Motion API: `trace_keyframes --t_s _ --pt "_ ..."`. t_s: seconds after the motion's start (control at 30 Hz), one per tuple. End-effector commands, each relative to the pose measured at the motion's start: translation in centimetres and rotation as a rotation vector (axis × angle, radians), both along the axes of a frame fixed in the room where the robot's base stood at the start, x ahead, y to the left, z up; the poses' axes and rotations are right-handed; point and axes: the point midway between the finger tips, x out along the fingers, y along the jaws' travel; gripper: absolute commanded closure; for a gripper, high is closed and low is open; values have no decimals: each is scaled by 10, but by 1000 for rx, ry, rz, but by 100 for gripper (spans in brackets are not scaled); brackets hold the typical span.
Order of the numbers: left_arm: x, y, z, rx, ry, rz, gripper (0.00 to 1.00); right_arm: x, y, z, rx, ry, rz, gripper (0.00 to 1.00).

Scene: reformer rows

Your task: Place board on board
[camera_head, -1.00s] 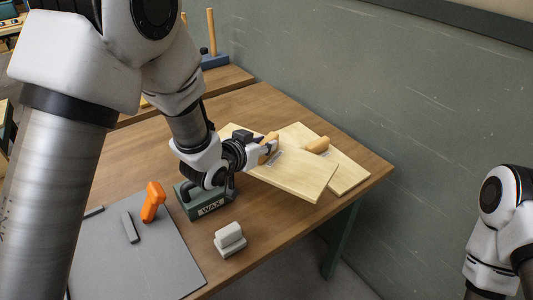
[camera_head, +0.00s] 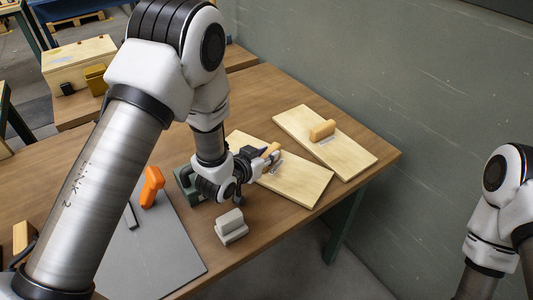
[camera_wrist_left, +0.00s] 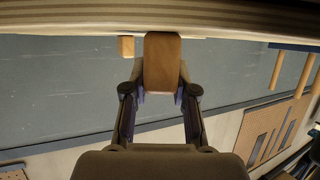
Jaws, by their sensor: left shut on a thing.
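Two pale wooden boards with wooden grip blocks are at the right end of the table. My left gripper (camera_head: 267,161) is shut on the grip block of the nearer board (camera_head: 302,188). In the left wrist view, this grip block (camera_wrist_left: 162,62) sits between the fingers, with the board across the top. I cannot tell whether this board touches the table. The other board (camera_head: 350,163) lies flat on the table behind and to the right, with its own block (camera_head: 322,130) upward. A narrow strip of table shows between the boards. My right gripper is out of view.
A green wax block (camera_head: 187,187) is beside my left gripper, partly hidden. A grey-white block (camera_head: 230,226), an orange tool (camera_head: 152,187) and a grey mat (camera_head: 160,255) are nearer. The wooden table (camera_head: 268,92) is clear behind the boards. A green wall rises along the back.

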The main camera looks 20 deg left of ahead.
Motion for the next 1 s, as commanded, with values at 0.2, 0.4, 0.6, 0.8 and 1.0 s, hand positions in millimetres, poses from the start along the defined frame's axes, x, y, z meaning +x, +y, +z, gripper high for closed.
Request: trace_keyframes --t_s 0.2,0.4,0.6,0.8,1.0 --pt "0 0 0 0 -1 0 48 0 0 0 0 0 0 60" --pt "-1 0 1 -1 -2 0 48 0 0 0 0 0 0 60" --pt "-28 8 12 -1 -1 3 48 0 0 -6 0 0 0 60" --pt "-60 17 26 -1 -2 1 48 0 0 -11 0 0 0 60" --pt "-67 19 30 -1 -2 0 48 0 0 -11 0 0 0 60"
